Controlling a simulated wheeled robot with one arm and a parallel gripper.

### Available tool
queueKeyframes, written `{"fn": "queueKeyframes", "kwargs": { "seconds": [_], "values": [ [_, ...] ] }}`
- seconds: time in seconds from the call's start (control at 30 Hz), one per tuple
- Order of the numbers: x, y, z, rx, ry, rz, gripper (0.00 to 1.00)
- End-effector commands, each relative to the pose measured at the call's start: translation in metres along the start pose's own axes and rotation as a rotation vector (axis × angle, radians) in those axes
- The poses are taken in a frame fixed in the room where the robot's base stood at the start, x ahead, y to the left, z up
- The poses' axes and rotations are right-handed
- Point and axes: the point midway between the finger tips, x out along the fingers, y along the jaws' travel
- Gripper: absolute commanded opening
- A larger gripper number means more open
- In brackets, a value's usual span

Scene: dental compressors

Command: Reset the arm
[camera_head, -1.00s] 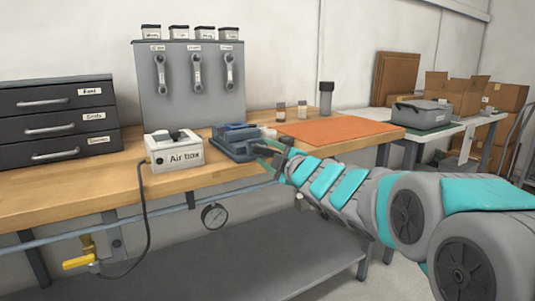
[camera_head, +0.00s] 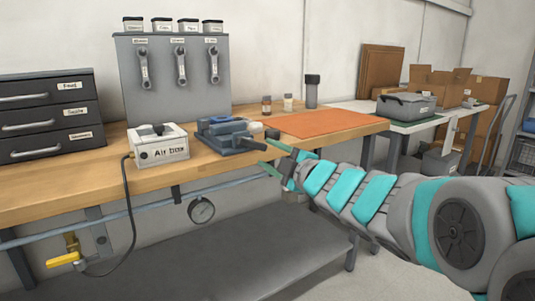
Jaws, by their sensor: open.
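My arm reaches in from the right in the head view. My gripper (camera_head: 271,160) is at the front edge of the wooden workbench (camera_head: 80,192), just right of the blue-grey vise-like device (camera_head: 228,133). Its teal fingers are spread apart and I see nothing between them. A small pale and dark piece sits at the right end of the device, close to the gripper but apart from it.
A white air box (camera_head: 160,146) with a black hose stands left of the device. A drawer unit (camera_head: 45,115) and wrench panel (camera_head: 172,80) stand behind. A gauge (camera_head: 201,210) hangs below.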

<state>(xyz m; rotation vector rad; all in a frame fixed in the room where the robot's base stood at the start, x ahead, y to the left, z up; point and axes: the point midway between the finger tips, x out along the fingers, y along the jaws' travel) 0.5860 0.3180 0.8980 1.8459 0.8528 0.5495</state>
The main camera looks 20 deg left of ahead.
Motion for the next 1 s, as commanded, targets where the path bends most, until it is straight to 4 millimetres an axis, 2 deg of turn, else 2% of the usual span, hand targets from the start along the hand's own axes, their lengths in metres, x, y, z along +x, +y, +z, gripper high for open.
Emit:
{"fn": "queueKeyframes", "kwargs": {
  "seconds": [0.17,0.27,0.37,0.47,0.5,0.57,0.6,0.73,0.87,0.93,1.0],
  "values": [
    [0.000,0.000,0.000,0.000,0.000,0.000,0.55],
    [-0.003,0.001,0.008,0.012,-0.029,0.000,0.55],
    [-0.017,0.002,0.035,0.059,-0.132,-0.002,0.55],
    [-0.048,0.001,0.079,0.151,-0.315,-0.003,0.55],
    [-0.066,-0.003,0.100,0.201,-0.404,-0.007,0.55],
    [-0.095,-0.013,0.129,0.281,-0.537,-0.013,0.55],
    [-0.117,-0.021,0.145,0.337,-0.623,-0.018,0.55],
    [-0.192,-0.057,0.183,0.526,-0.891,-0.040,0.55],
    [-0.269,-0.101,0.195,0.724,-1.136,-0.069,0.55],
    [-0.309,-0.130,0.192,0.836,-1.262,-0.093,0.55],
    [-0.347,-0.158,0.181,0.949,-1.380,-0.120,0.55]
  ]
}}
